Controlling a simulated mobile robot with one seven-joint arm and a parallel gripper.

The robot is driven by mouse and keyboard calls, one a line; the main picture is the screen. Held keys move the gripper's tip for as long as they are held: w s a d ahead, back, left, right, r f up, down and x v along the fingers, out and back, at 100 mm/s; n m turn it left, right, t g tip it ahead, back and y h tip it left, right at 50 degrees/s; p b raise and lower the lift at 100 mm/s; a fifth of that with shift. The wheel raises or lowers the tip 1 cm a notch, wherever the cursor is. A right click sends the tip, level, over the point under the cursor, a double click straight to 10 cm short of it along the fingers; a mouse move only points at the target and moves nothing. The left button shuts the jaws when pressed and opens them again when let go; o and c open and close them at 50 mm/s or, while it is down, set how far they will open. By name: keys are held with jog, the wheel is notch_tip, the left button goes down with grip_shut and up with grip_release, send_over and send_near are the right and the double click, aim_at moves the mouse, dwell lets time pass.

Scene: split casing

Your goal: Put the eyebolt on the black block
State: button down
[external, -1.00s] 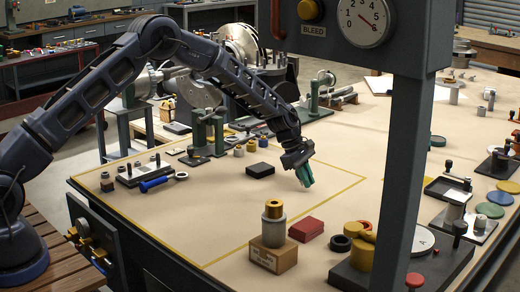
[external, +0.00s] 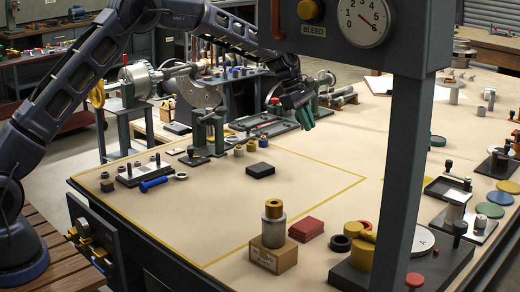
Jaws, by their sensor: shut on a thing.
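The black block (external: 261,170) is a flat dark piece lying inside the yellow tape outline on the tan table. My gripper (external: 306,121), with teal fingers, is raised above the table, behind and to the right of the block. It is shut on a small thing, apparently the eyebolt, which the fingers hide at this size. I see no eyebolt lying clearly apart on the table.
A blue bolt-like piece (external: 154,184) and a grey ring (external: 181,176) lie to the left. A wooden block (external: 272,258) with a metal cylinder and red plates (external: 306,229) are in front. A thick grey post (external: 400,170) stands at the right. The table around the black block is clear.

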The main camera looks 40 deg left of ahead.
notch_tip(320, 180, up, 3)
jog(key=g, duration=0.2)
send_over(265, 169)
jog(key=shift+m, duration=0.3)
notch_tip(265, 169, down, 20)
jog(key=shift+f, duration=0.1)
jog(key=c, duration=1.5)
grip_release()
jog(key=shift+f, duration=0.1)
